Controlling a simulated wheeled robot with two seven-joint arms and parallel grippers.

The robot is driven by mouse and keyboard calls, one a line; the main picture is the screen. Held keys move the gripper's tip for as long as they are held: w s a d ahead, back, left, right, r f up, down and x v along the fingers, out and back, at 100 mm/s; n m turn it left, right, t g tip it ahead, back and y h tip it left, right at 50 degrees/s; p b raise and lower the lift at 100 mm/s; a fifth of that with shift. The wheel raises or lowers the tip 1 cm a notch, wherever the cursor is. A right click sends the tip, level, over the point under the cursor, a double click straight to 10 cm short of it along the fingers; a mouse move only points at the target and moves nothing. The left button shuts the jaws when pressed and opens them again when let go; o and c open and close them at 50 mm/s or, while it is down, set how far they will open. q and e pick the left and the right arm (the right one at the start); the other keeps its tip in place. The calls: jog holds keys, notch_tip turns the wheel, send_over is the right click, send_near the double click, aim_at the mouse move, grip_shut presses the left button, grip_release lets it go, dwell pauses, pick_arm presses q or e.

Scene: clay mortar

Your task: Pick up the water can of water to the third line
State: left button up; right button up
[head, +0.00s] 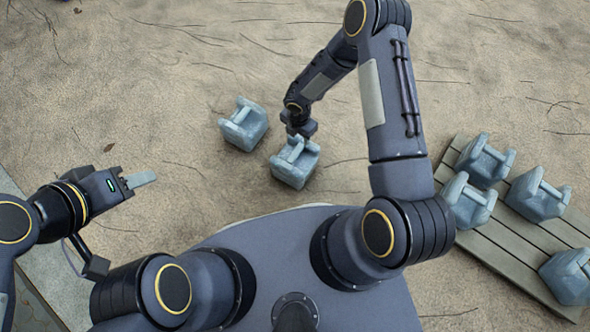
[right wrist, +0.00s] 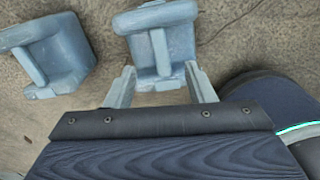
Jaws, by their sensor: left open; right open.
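A blue-grey can with a top handle (head: 293,170) stands on the sandy ground in the middle of the head view. My right gripper (head: 298,146) is right above it. In the right wrist view, the open fingers of my right gripper (right wrist: 162,88) are on either side of this can (right wrist: 172,65), near its handle; I cannot tell whether they touch it. A second, similar can (head: 242,124) stands to the upper left; it also shows in the right wrist view (right wrist: 62,60). My left gripper (head: 140,180) is open and empty over the ground at left. No water or line marks are visible.
A slatted wooden pallet (head: 490,252) lies at the right with several similar cans, one at its upper edge (head: 484,160) and one at the lower right (head: 568,276). A stone slab edge (head: 45,285) runs along the lower left.

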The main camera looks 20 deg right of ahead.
aim_at(295, 152)
jog(key=shift+n, duration=0.6)
jog(key=f, duration=0.2)
jog(key=a+f+b, duration=0.1)
jog(key=f, duration=0.1)
jog(key=s+f, duration=0.1)
jog(key=f, duration=0.1)
jog(key=shift+a+f, duration=0.15)
jog(key=shift+f, duration=0.1)
notch_tip(295, 152, down, 6)
jog(key=b, duration=0.3)
jog(key=shift+r, duration=0.25)
pick_arm(q)
notch_tip(295, 152, down, 5)
jog(key=shift+f, duration=0.1)
pick_arm(e)
jog(key=shift+r, duration=0.1)
grip_shut()
jog(key=shift+w+a+r, duration=0.1)
jog(key=shift+w+r, duration=0.05)
